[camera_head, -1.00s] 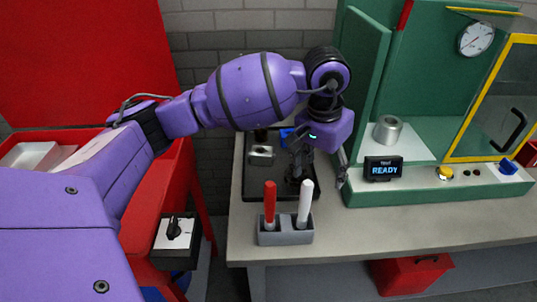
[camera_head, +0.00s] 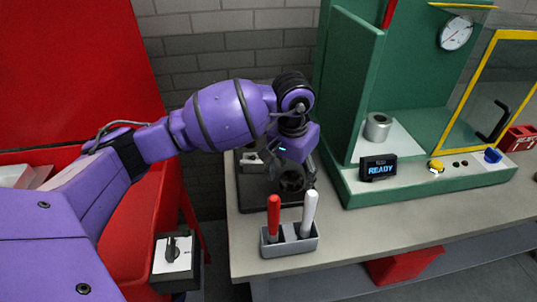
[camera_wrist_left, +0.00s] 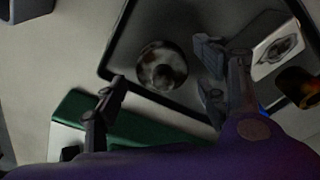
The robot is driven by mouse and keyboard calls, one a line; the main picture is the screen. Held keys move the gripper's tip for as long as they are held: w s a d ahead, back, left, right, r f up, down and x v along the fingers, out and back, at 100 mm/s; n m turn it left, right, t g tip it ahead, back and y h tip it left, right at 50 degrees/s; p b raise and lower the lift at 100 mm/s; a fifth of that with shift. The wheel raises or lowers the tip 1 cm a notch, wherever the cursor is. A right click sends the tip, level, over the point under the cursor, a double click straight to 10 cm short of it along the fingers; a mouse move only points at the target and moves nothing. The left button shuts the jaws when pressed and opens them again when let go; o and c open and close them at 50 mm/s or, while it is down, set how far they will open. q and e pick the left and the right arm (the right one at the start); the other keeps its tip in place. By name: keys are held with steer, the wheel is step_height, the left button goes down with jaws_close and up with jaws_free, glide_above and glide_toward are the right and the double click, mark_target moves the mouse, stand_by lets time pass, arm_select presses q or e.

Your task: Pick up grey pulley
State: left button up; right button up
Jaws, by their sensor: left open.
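The round grey pulley (camera_wrist_left: 162,66), dark and shiny with a hub in its middle, lies on the black tray (camera_wrist_left: 128,62) in the left wrist view. In the head view the pulley (camera_head: 291,180) is partly hidden under my left gripper (camera_head: 292,167). In the left wrist view my left gripper (camera_wrist_left: 160,80) is open, with one finger to the left of the pulley and the other to its right. Nothing is held. I cannot tell whether a finger touches the pulley. My right gripper is not in view.
A metal block (camera_wrist_left: 278,46) and a dark cylinder (camera_wrist_left: 297,84) lie right of the pulley. A grey holder (camera_head: 290,246) with red and white handles stands in front of the tray. The green machine (camera_head: 350,90) rises to the right, carrying a silver cylinder (camera_head: 377,126).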

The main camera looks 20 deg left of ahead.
arm_select(q)
steer(key=shift+w+f, duration=0.15)
steer(key=shift+f, duration=0.6)
steer(key=shift+w, duration=0.1)
steer(key=c, duration=1.6)
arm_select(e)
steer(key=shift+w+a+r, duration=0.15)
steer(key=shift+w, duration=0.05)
arm_select(q)
steer(key=shift+r, duration=0.1)
